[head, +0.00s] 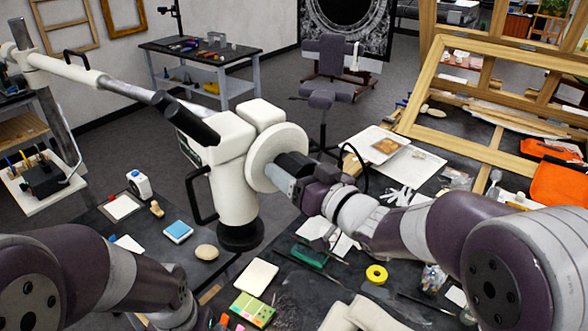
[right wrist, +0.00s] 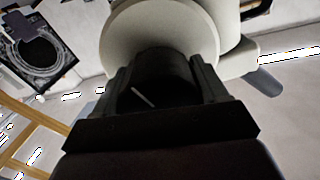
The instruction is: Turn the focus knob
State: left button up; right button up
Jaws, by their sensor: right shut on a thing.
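The black focus knob (right wrist: 160,72) sticks out from this disc and bears a short white line, tilted in the picture. My right gripper (head: 284,174) is shut on the knob, with one finger on each side of it in the right wrist view (right wrist: 163,82). In the head view the gripper hides part of the knob. My left gripper is out of view; only its arm shows, bottom left.
A black handle (head: 197,197) juts from the microscope's left side. A wooden frame (head: 480,95) leans at the right.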

jog(key=o, duration=1)
jog(key=shift+o, duration=0.2)
jog(key=shift+s+d+f+b, duration=0.1)
jog(key=shift+s+d+b, duration=0.2)
jog(key=shift+b, duration=0.05)
jog(key=b+v, duration=0.3)
jog(key=v, duration=0.8)
jog(key=shift+s, duration=0.35)
jog(key=shift+d, duration=0.2)
